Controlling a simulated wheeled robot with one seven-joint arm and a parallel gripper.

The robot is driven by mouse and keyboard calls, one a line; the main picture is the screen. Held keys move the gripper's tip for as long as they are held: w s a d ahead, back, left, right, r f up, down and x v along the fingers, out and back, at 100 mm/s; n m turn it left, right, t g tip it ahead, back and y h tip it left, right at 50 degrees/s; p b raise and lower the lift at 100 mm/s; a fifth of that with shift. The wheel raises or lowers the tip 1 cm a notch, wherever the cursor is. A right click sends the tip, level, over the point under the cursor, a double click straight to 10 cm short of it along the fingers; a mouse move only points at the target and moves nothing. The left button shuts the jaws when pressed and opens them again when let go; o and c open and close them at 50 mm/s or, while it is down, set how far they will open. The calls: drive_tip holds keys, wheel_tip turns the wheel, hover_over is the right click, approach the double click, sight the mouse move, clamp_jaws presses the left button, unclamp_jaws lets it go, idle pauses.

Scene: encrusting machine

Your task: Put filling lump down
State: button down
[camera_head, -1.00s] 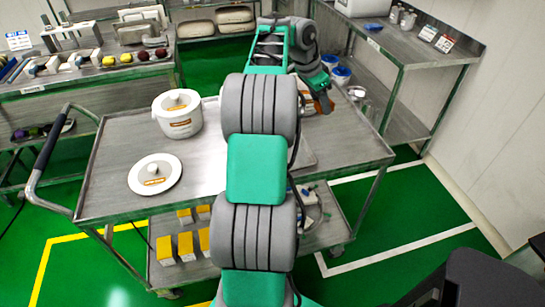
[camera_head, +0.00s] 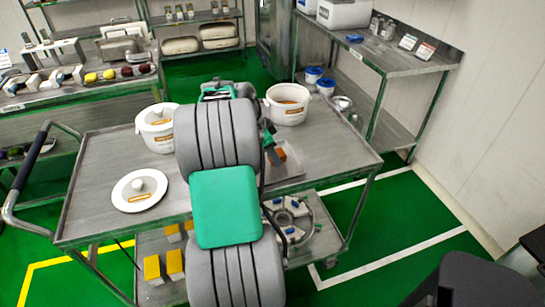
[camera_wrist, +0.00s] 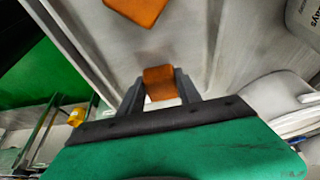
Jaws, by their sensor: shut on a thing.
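My gripper (camera_wrist: 160,88) is shut on a small orange-brown filling lump (camera_wrist: 159,78) in the wrist view. A second orange-brown lump (camera_wrist: 138,8) lies on a pale grey surface at the top of that view, apart from the held one. In the head view, an orange-brown lump (camera_head: 280,155) shows beside my arm over a grey tray (camera_head: 286,172); I cannot tell which lump it is. My arm hides most of the gripper there. An open white pot (camera_head: 288,112) with an orange label stands behind the tray.
The cart's left side has bare room. Yellow boxes (camera_head: 152,268) are on its lower shelf. A metal shelf unit (camera_head: 400,62) stands at the right.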

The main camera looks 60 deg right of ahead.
drive_tip(key=shift+f, duration=0.6)
drive_tip(key=shift+d+f, duration=0.1)
drive_tip(key=shift+f, duration=0.15)
drive_tip(key=c, duration=0.8)
unclamp_jaws()
drive_tip(key=shift+c, duration=0.2)
